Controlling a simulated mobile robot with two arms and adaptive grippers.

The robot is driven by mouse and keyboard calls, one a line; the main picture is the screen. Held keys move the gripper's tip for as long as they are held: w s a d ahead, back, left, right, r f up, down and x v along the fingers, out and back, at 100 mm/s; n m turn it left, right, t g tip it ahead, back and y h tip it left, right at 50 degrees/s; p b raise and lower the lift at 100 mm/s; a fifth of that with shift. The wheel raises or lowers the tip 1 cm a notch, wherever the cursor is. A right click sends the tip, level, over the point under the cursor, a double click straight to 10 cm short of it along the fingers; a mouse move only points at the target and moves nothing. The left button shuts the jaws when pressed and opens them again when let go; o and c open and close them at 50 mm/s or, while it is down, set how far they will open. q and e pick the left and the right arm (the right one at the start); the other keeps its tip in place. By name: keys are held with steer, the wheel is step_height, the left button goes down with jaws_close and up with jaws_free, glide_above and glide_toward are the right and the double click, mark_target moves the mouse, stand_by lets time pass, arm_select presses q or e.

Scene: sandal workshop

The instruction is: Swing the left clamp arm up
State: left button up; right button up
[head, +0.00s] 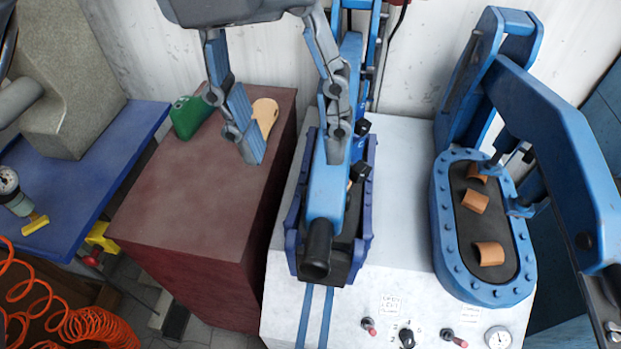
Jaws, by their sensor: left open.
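The left clamp arm (327,195) is a blue bar that lies lowered over a dark bed in a blue frame (293,243). A black cylindrical handle (317,250) is on its near end. My left gripper (293,150) comes in from the top and is open, with its fingers wide apart. In the picture one finger overlaps the clamp arm and the other is over the reddish box to its left. I cannot tell whether the finger touches the arm. The handle is in front of the fingertips, clear of them. My right gripper is not in view.
A second blue clamp arm (555,130) stands raised at right beside an oval bolted bed (443,230) with brown curved pieces. A reddish box (180,215) carries a green object (188,117) and a tan sole-shaped piece (265,113). Knobs and a gauge (498,337) line the front.

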arm_select(q)
glide_above(316, 243)
steer(key=a, duration=0.1)
step_height(316, 243, down, 6)
step_height(316, 243, down, 3)
steer(key=shift+w+d+f+p, duration=0.15)
steer(key=shift+f+p, duration=0.05)
steer(key=shift+p, duration=0.4)
steer(key=shift+d+f, duration=0.2)
steer(key=shift+f, duration=0.95)
steer(key=shift+s+f, duration=0.2)
steer(key=shift+f, duration=0.15)
steer(key=shift+d+f, duration=0.1)
steer(key=shift+f, duration=0.25)
steer(key=shift+c, duration=0.7)
steer(key=c, duration=0.7)
jaws_close()
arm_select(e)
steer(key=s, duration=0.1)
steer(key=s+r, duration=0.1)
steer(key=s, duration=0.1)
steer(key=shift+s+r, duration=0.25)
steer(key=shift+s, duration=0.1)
